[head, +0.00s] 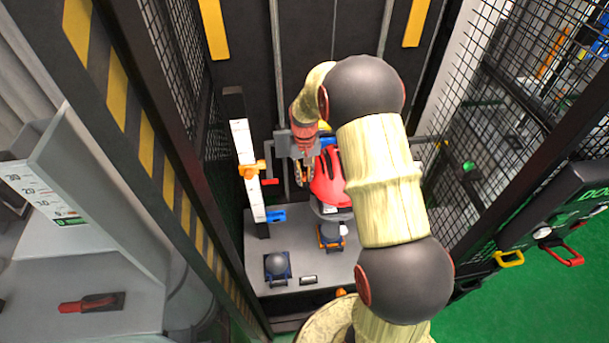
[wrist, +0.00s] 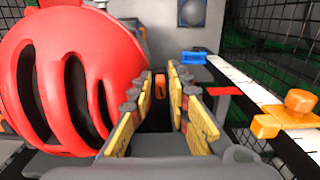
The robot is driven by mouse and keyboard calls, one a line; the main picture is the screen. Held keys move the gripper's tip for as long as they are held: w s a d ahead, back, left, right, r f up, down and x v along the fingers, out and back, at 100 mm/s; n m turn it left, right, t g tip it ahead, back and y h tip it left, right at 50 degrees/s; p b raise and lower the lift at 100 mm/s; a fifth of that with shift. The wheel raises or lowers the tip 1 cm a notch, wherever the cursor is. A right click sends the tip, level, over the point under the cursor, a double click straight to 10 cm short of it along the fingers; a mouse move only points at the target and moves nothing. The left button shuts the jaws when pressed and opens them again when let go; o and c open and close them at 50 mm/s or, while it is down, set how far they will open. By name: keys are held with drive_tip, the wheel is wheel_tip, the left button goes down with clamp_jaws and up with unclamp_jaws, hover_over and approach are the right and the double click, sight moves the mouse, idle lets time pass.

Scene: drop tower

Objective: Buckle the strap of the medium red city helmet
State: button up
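The red helmet (head: 328,183) with dark vent slots sits on a stand inside the tower, partly hidden by my arm in the head view. In the wrist view the helmet (wrist: 75,85) fills the left side, close beside the left finger; I cannot tell whether they touch. My gripper (wrist: 161,88) has its two yellow-padded fingers apart, with no held object visible. In the head view my gripper (head: 304,172) is just left of the helmet. A small orange part (wrist: 161,84) shows between the fingertips; I cannot tell whether it belongs to a buckle. The strap is not clearly visible.
A white scale post (head: 247,185) stands left of the gripper, with an orange clamp (head: 250,170) and a blue clamp (head: 275,216). A grey ball on a base (head: 277,266) sits on the grey plate (head: 330,277). Mesh walls enclose both sides.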

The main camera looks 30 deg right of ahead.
drive_tip(key=shift+o, duration=1.2)
drive_tip(key=shift+r, duration=0.1)
wheel_tip(320, 180, up, 12)
drive_tip(key=s+a+r+n+t+b, duration=0.2)
drive_tip(key=s+a+b, duration=0.3)
drive_tip(key=s, duration=0.8)
drive_tip(key=s+a+r+n+t+b, duration=0.2)
drive_tip(key=s+a+r+t+b, duration=0.1)
drive_tip(key=s+a, duration=0.9)
drive_tip(key=s+r+b, duration=0.1)
drive_tip(key=s+b, duration=0.1)
drive_tip(key=shift+s+a+r+t+b, duration=0.15)
drive_tip(key=shift+s+t+b, duration=0.15)
